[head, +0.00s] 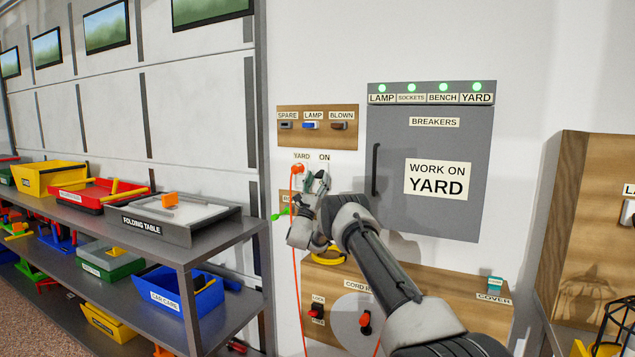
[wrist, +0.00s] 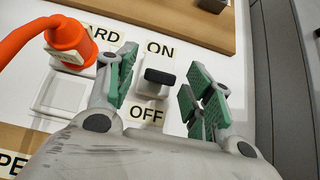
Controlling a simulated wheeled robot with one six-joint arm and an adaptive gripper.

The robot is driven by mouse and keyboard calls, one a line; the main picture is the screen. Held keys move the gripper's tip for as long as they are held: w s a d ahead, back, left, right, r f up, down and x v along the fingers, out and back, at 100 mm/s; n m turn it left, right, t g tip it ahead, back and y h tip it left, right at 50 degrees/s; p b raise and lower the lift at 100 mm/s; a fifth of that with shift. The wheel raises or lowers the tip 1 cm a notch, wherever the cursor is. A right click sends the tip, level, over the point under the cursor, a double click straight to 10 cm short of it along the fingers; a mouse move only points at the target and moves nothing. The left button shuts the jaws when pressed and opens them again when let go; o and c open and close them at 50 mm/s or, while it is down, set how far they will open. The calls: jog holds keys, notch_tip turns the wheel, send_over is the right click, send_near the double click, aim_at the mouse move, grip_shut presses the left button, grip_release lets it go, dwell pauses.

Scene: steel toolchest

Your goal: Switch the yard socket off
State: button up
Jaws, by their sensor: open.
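The yard socket switch (wrist: 156,88) is a small white block with a dark lever tip, set between an ON label (wrist: 160,48) and an OFF label (wrist: 146,115). Its dark tip sits on the upper part, nearer ON. My gripper (wrist: 158,74) is open, with one green-padded finger on each side of the switch. I see no clear contact. In the head view my gripper (head: 316,180) is just below the YARD and ON labels and hides the switch. An orange plug (wrist: 66,38) sits in the yard socket, left of the switch.
An orange cord (head: 296,255) hangs from the plug (head: 297,168). A grey breaker cabinet (head: 430,215) marked WORK ON YARD is at right, with green lamps lit above. A wooden switch board (head: 345,135) is above. A shelf with bins (head: 190,235) stands left.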

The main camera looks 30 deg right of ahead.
jog(key=v, duration=1.2)
jog(key=shift+a, duration=0.1)
